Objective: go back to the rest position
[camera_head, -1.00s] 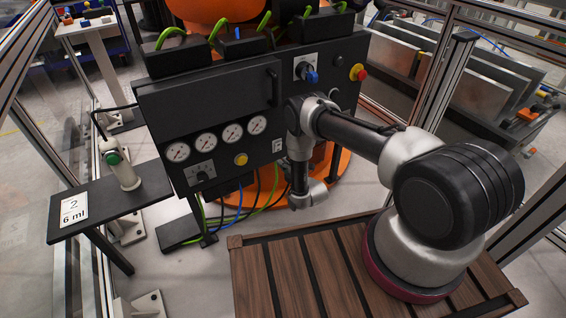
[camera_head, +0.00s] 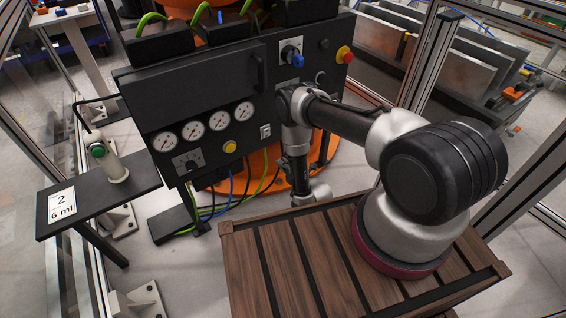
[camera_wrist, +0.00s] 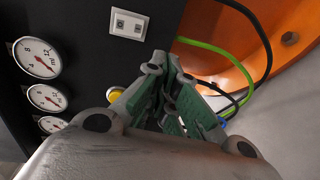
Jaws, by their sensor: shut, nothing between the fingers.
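My gripper (camera_wrist: 168,68) shows in the wrist view with its green-padded fingers close together, shut and empty. Beyond it are the black panel's side with dials and a grey floor. In the head view my arm (camera_head: 345,120) reaches from its base on the slatted wooden platform towards the black control panel (camera_head: 190,90). My wrist hangs in front of the panel's lower right side, above the floor. The gripper's fingers cannot be made out in the head view.
The panel carries gauges (camera_head: 190,132), a yellow button (camera_head: 230,147), a blue knob (camera_head: 297,61) and a red button (camera_head: 345,54). Cables hang below it. A black side shelf (camera_head: 110,190) holds a dispenser (camera_head: 108,160) with a green button. The wooden platform (camera_head: 285,262) has bare space.

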